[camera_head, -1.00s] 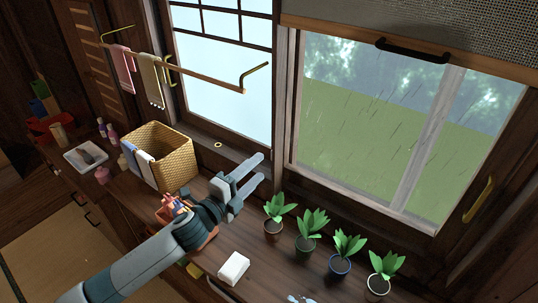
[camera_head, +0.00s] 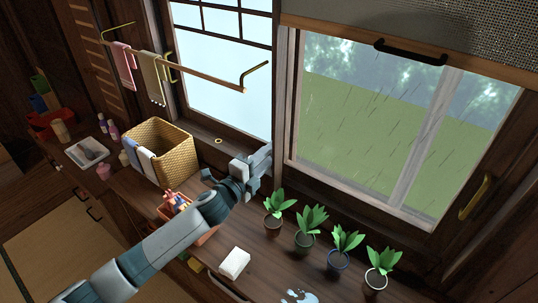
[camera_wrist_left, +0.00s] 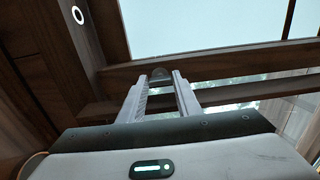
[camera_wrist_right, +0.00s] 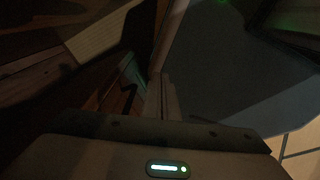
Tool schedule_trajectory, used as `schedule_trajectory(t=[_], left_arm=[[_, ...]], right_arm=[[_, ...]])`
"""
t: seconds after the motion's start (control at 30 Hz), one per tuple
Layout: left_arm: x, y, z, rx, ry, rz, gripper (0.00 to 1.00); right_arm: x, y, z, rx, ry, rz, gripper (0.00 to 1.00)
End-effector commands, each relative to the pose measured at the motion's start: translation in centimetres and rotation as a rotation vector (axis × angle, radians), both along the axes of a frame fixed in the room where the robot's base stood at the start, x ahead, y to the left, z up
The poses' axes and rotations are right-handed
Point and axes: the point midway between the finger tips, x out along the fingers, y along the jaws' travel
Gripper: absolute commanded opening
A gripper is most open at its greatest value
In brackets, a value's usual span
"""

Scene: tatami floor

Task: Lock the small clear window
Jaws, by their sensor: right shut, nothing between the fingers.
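The smaller window (camera_head: 222,75) with pale glass and dark lattice bars is at the upper middle of the head view. My left gripper (camera_head: 262,160) is at its lower right corner, by the post between the two windows. In the left wrist view its fingers (camera_wrist_left: 160,82) are apart. A small grey rounded piece (camera_wrist_left: 160,73), perhaps the window's latch, shows between the fingertips; I cannot tell whether they touch it. The pale glass (camera_wrist_left: 210,25) is above. My right gripper (camera_wrist_right: 160,95) shows only in the right wrist view, with its fingers together and empty.
A larger window (camera_head: 400,130) with rain outside is to the right. Several potted plants (camera_head: 305,235) line the sill counter. A wicker basket (camera_head: 178,158) and a red container (camera_head: 168,213) stand near my left arm. A white block (camera_head: 234,263) lies in front.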

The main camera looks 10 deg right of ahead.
Motion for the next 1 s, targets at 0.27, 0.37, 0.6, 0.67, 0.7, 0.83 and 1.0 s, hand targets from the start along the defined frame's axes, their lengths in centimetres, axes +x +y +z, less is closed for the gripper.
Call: schedule_trajectory(t=[0.27, 0.37, 0.6, 0.67, 0.7, 0.83, 1.0], left_arm=[[-0.04, -0.01, 0.05, -0.029, 0.031, 0.000, 0.07], [-0.04, -0.01, 0.04, -0.079, 0.081, 0.001, 0.07], [-0.04, 0.00, -0.05, -0.087, 0.089, 0.000, 0.07], [-0.04, 0.00, -0.06, -0.087, 0.089, 0.000, 0.39], [-0.04, 0.01, -0.06, -0.087, 0.089, 0.000, 0.48], [-0.03, 0.01, -0.04, -0.087, 0.089, 0.000, 0.48], [-0.03, 0.03, -0.03, -0.087, 0.088, 0.000, 0.48]], right_arm=[[0.00, -0.03, 0.26, 0.000, 0.000, 0.000, 0.00], [0.00, -0.05, 0.49, -0.001, 0.000, 0.000, 0.00], [0.00, -0.23, 0.41, -0.002, 0.000, 0.001, 0.00], [0.00, -0.28, 0.41, -0.003, 0.000, 0.001, 0.00], [0.00, -0.30, 0.41, -0.003, 0.000, 0.001, 0.00], [-0.01, -0.35, 0.41, -0.003, 0.000, 0.002, 0.00], [-0.01, -0.35, 0.40, -0.003, 0.000, 0.002, 0.00]])
